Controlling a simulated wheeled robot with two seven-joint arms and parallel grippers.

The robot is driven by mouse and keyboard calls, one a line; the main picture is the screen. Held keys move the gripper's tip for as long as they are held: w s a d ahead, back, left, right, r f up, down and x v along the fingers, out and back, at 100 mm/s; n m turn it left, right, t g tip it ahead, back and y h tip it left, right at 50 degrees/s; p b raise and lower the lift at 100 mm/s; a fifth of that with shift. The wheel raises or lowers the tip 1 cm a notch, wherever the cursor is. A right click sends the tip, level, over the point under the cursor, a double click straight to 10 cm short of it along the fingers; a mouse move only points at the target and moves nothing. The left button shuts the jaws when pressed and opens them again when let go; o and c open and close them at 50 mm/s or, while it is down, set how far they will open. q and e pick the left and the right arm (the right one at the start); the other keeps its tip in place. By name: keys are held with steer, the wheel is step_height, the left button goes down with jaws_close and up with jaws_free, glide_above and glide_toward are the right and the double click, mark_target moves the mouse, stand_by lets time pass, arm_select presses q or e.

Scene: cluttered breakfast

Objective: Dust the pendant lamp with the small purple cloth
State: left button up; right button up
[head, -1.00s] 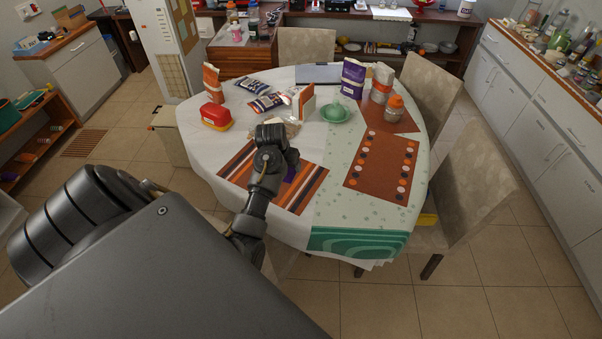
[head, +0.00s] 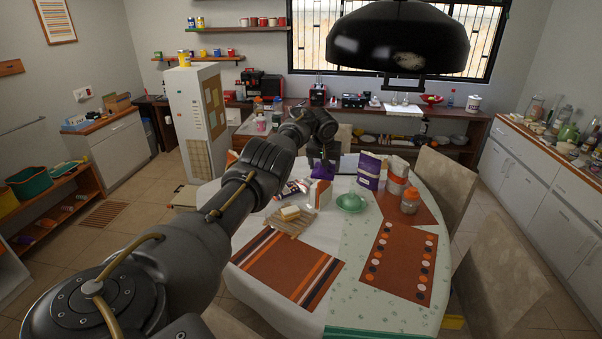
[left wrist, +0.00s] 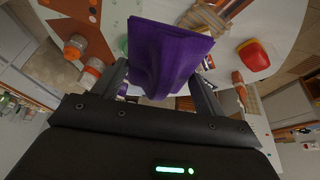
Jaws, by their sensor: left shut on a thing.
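The black pendant lamp (head: 375,40) hangs at the upper right of the head view, with a pale dusty patch (head: 408,60) on its side. My left gripper (head: 322,155) is raised over the back part of the table, below and to the left of the lamp, apart from it. It is shut on the small purple cloth (head: 322,170), which hangs down from the fingers. In the left wrist view the cloth (left wrist: 170,55) spreads between the two fingers and hides part of the table. My right gripper is in neither view.
The round table (head: 330,305) holds a butter board (head: 291,222), a green bowl (head: 351,202), a purple packet (head: 369,171) and an orange-lidded jar (head: 410,201). Chairs (head: 448,190) stand around it. The air between the gripper and the lamp looks clear.

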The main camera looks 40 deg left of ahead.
arm_select(q)
steer(key=d+m, duration=0.2)
steer(key=d, duration=0.9)
steer(key=s+d+m+h, duration=0.25)
steer(key=s+d, duration=0.35)
steer(key=d, duration=0.3)
steer(key=s+d+m+h, duration=0.1)
steer(key=s+d+m, duration=0.35)
steer(key=d, duration=0.45)
steer(key=s+d+m+h, duration=0.1)
steer(key=s+d+m, duration=0.2)
steer(key=s+d, duration=0.5)
steer(key=s+f+m+h+b, duration=0.1)
steer(key=s+f+m+b, duration=0.1)
steer(key=s+f+b, duration=0.3)
steer(key=s+a+f+m+g+b, duration=0.1)
steer(key=s+f+m+b, duration=0.2)
steer(key=f+b, duration=0.6)
step_height(320, 180, down, 2)
steer(key=shift+s+a+f+h, duration=0.2)
steer(key=shift+s+h, duration=0.15)
steer(key=shift+s, duration=0.8)
